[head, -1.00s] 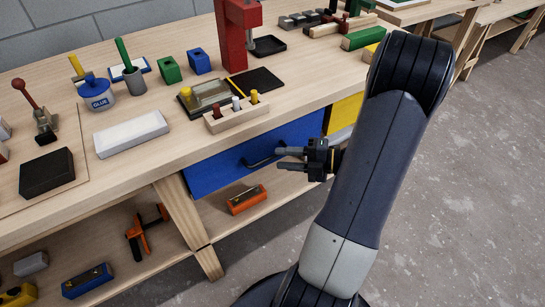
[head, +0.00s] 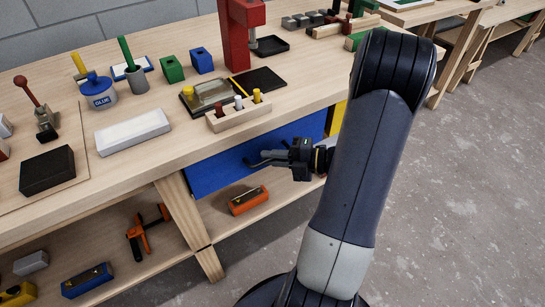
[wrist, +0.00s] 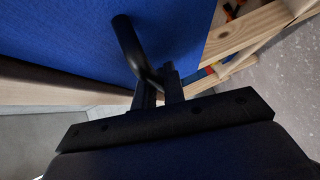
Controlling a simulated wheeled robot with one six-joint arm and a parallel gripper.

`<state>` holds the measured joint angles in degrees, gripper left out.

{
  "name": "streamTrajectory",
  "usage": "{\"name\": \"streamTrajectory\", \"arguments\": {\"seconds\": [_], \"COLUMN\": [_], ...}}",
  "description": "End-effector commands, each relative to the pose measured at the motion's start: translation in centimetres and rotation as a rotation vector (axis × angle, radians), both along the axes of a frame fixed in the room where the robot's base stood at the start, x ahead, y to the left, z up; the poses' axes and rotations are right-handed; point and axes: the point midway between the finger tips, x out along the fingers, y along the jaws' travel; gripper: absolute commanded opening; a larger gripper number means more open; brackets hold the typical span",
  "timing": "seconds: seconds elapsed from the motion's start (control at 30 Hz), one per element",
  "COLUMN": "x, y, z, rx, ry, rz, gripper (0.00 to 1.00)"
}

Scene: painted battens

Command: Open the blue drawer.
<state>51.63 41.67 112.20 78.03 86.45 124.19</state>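The blue drawer (head: 215,172) is under the front edge of the workbench. Its front looks flush in the bench, so it appears closed. Its dark bar handle (head: 252,162) is partly hidden by my gripper (head: 272,158), which reaches in from the right. In the wrist view the blue front (wrist: 70,45) fills the upper left. The black handle (wrist: 127,42) runs down between the two fingers of my gripper (wrist: 160,85). The fingers are close together and look shut on the handle.
My arm hides most of the yellow drawer (head: 337,117) to the right. An orange block (head: 248,201) and an orange clamp (head: 146,232) are on the lower shelf. A wooden leg (head: 188,225) stands left of the drawer. The floor in front is clear.

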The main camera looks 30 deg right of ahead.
Motion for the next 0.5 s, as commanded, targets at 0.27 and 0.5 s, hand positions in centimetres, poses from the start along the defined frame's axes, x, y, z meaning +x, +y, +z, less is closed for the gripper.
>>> {"name": "streamTrajectory", "arguments": {"seconds": [0.27, 0.5], "x": [-0.01, -0.01], "y": [-0.01, -0.01], "z": [-0.02, -0.03], "rx": [-0.001, -0.001], "ry": [0.001, 0.001], "rz": [0.000, 0.000], "gripper": [0.00, 0.00]}}
